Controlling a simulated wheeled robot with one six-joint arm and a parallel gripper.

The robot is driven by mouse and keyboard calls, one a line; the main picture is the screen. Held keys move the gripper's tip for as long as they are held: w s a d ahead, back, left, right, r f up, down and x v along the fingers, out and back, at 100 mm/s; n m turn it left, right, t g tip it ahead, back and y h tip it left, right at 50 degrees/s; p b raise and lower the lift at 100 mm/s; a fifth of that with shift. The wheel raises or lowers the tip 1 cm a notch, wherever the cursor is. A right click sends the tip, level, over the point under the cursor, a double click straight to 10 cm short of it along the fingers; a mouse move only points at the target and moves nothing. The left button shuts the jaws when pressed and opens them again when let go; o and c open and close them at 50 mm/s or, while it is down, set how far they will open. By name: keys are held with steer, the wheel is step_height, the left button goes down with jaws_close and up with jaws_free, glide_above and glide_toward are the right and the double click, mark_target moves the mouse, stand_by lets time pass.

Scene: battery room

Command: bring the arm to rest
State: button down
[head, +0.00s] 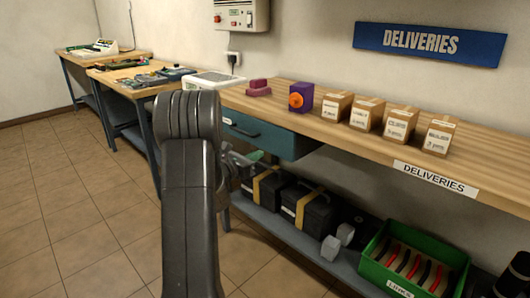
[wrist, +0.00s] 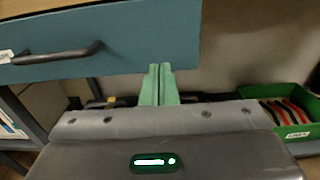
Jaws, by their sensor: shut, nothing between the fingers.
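My gripper (wrist: 159,84) shows in the wrist view with its two green fingers together, shut and empty. It is in front of the bench, close to the right end of the teal drawer front (wrist: 120,42) and clear of the dark handle (wrist: 60,55). In the head view my arm (head: 188,190) stands up in the foreground and hides part of the bench. My gripper is partly hidden behind it there, below the drawer (head: 265,135). The drawer looks shut, but I cannot be sure.
Several small cartons (head: 396,122), a purple box with an orange knob (head: 300,98) and pink blocks (head: 258,87) stand on the bench (head: 480,160). Below are black cases (head: 312,209) and a green crate (head: 375,268). Open tiled floor (head: 70,205) lies to the left.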

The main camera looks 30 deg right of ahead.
mark_target(279, 145)
steer(key=v, duration=0.5)
steer(key=shift+s+a+p, duration=0.1)
steer(key=shift+a+p, duration=0.15)
steer(key=shift+p, duration=0.05)
steer(key=b+x, duration=0.1)
steer(key=x, duration=1.3)
steer(key=shift+a, duration=0.1)
